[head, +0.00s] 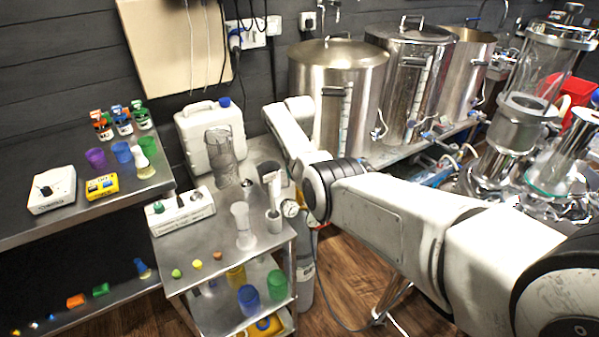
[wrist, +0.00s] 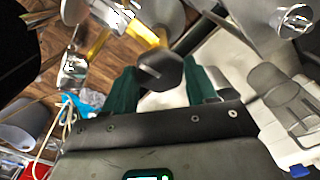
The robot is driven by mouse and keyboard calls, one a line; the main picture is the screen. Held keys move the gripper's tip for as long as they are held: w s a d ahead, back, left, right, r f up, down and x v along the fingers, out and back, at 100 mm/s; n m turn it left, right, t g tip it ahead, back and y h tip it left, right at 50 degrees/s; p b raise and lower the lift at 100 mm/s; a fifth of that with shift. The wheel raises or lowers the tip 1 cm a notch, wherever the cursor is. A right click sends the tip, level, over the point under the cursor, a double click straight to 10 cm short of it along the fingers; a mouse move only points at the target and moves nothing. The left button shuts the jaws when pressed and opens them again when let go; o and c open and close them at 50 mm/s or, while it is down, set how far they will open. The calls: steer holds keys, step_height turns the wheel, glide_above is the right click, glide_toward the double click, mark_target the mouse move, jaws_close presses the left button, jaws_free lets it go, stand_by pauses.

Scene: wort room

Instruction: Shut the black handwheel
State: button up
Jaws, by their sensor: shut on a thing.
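The black handwheel (wrist: 160,70) shows in the middle of the wrist view, with a yellow part (wrist: 145,30) just beyond it. My gripper (wrist: 163,84) has dark green fingers, one on each side of the handwheel, and is shut on it. The near part of the handwheel and the contact with the fingers are partly hidden. In the head view my arm reaches from the lower right to beside the small steel cart; I cannot make out the handwheel or the fingertips clearly there.
Steel kettles (head: 340,85) stand on a bench behind my arm. A gas cylinder (head: 305,275) stands beside the cart. Wooden floor (head: 345,270) shows beneath my arm.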

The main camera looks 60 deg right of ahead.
steer(key=shift+m, duration=0.5)
steer(key=shift+r, duration=0.1)
steer(key=o, duration=1)
steer(key=shift+o, duration=0.2)
step_height(320, 180, up, 11)
steer(key=shift+f, duration=0.2)
stand_by(0.3)
